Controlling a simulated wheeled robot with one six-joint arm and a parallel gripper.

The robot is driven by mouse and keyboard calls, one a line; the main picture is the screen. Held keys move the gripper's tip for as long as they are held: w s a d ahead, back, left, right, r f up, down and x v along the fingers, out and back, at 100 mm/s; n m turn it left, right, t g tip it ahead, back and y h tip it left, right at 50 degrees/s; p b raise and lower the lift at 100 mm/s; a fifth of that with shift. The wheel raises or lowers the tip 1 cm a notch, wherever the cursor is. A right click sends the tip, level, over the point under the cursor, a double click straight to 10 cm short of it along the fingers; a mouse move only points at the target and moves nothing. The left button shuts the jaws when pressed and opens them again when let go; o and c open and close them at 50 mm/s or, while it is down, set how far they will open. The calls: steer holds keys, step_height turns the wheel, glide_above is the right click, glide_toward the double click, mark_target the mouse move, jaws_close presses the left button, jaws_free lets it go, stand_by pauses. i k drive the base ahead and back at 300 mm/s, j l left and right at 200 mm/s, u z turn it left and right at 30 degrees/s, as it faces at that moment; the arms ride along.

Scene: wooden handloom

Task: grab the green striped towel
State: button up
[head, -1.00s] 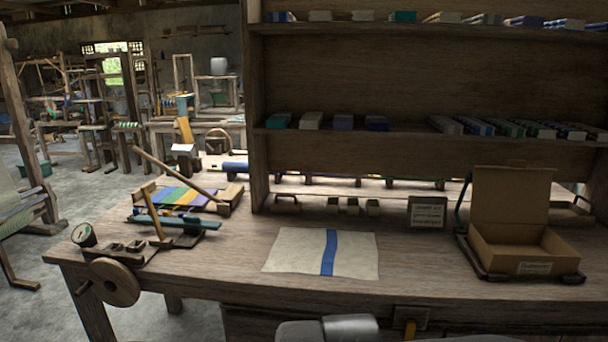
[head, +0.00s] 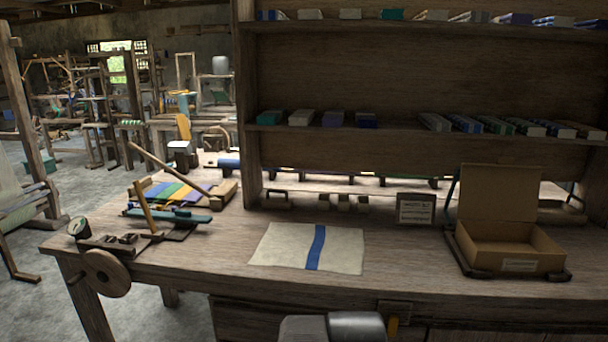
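Several folded towels lie in a row on the right half of the middle shelf. Among them, a towel with green and pale stripes (head: 495,125) lies between a blue striped towel (head: 466,123) and another dark green and pale towel (head: 526,128). They are small in the head view, so the exact stripes are hard to tell. My gripper is not in view. A grey, rounded part of my arm shows at the bottom middle edge, in front of the workbench and well below the shelf.
A cream cloth with a blue stripe (head: 280,245) lies flat on the workbench (head: 200,260). An open cardboard box (head: 512,248) stands on the right, beside a small sign (head: 415,209).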

mark_target(529, 128)
steer(key=k+j+z, duration=0.2)
steer(key=j, duration=0.2)
steer(key=i+u, duration=0.1)
steer(key=i, duration=0.15)
steer(key=z, duration=1.6)
steer(key=i+j, duration=0.05)
